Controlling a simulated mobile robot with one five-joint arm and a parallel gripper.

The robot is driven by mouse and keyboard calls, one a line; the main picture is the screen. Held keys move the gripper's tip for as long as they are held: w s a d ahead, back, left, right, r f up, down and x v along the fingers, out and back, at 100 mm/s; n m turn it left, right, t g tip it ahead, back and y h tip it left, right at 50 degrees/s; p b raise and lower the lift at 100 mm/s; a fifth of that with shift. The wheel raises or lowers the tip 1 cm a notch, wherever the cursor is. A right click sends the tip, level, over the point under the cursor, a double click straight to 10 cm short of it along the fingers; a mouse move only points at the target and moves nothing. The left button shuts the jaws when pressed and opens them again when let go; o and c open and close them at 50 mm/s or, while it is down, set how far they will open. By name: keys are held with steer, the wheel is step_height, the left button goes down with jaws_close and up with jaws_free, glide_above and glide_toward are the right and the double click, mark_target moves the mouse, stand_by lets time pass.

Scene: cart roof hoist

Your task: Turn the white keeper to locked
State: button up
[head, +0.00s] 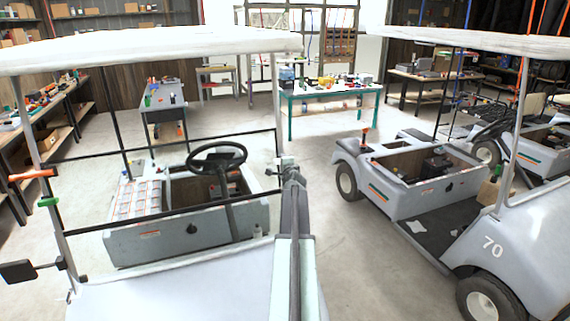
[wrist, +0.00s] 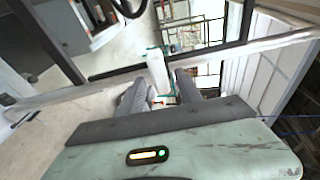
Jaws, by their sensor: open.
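The white keeper (wrist: 157,70) is a short pale bar in the wrist view. It lies across the light post of the near cart's windshield frame, roughly at right angles to it. My gripper (wrist: 161,80) is open, with one dark finger on each side of the keeper's near part. I cannot tell whether either finger touches it. In the head view my gripper (head: 287,166) is at the right post of the near cart, and the keeper is too small there to tell from the gripper and post.
An orange handle (head: 31,174) and a green handle (head: 48,201) sit on the left post. Black windshield bars (head: 165,211) cross the frame. The white roof (head: 150,45) is above, the steering wheel (head: 216,158) behind. A second cart (head: 425,190) stands right, with clear floor between.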

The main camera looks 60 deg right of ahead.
steer(key=p+v, duration=0.1)
steer(key=v, duration=0.6)
steer(key=shift+s+a+p, duration=0.25)
steer(key=shift+a+p, duration=0.05)
